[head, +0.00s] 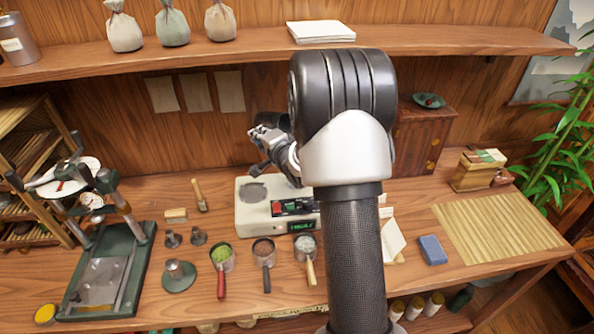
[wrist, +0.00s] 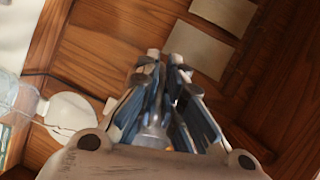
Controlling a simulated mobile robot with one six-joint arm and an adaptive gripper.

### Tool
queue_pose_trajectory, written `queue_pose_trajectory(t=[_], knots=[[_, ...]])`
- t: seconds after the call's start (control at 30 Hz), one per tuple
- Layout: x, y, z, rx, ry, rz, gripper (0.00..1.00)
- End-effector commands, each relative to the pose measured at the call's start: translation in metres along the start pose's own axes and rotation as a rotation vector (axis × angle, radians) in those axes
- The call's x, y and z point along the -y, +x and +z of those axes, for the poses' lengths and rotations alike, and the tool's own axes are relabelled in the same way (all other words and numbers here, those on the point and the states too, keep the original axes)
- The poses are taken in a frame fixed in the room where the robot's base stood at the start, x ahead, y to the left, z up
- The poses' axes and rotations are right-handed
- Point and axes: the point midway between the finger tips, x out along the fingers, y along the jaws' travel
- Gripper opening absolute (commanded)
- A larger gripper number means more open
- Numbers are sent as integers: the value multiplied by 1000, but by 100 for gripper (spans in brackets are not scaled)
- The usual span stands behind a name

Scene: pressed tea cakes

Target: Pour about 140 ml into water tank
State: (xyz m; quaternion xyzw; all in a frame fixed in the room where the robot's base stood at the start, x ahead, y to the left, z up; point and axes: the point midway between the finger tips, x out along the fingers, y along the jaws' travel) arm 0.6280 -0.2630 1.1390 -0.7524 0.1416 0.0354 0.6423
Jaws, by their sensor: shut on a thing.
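My gripper (head: 268,142) is above the back of the workbench, over a pale machine (head: 247,218) with a grey round plate on top. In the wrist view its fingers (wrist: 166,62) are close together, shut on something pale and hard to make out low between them. The held thing is mostly hidden by my fingers and wrist. A clear vessel (wrist: 18,98) shows at the left edge of the wrist view, beside a pale round part (wrist: 72,112); I cannot tell whether it is the water tank. No water level is readable.
A shelf (head: 150,58) with cloth bags runs above the bench. A green press (head: 105,270) stands at left. Several handled cups, including one with green contents (head: 222,257), stand in front of the machine. A bamboo mat (head: 495,232) and blue block (head: 432,250) lie at right.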

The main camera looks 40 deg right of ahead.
Motion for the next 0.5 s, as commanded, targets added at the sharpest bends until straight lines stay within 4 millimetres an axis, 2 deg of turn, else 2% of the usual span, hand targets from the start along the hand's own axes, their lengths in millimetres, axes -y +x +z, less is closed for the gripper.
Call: queue_pose_trajectory(t=[0.5], knots=[[2, -2, -1, -5, 19, -52, 0]])
